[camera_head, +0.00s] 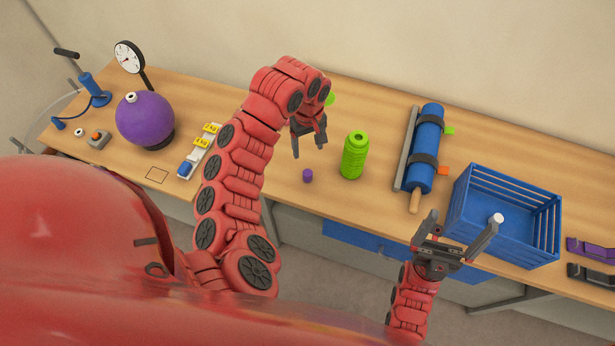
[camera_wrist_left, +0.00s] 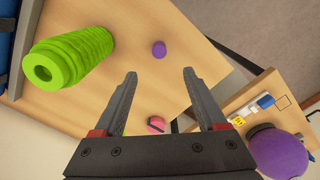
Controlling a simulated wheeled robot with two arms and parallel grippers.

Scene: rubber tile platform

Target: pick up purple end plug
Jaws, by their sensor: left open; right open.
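The purple end plug (camera_head: 308,175) is a small short cylinder standing on the wooden bench, just left of a green ribbed cylinder (camera_head: 354,155). My left gripper (camera_head: 309,150) is open and empty, above and a little behind the plug, fingers pointing down. In the left wrist view the plug (camera_wrist_left: 159,49) shows beyond the gap between the open fingertips (camera_wrist_left: 159,73), not between them. The green cylinder (camera_wrist_left: 68,58) lies to the left there. My right gripper (camera_head: 463,218) is open in front of the bench, near the blue crate, and looks empty.
A blue roller (camera_head: 427,145) and a blue slatted crate (camera_head: 505,250) stand to the right. A purple ball (camera_head: 145,120) and a gauge (camera_head: 129,57) are at the left. A pink round thing (camera_wrist_left: 156,125) shows near the left fingers.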

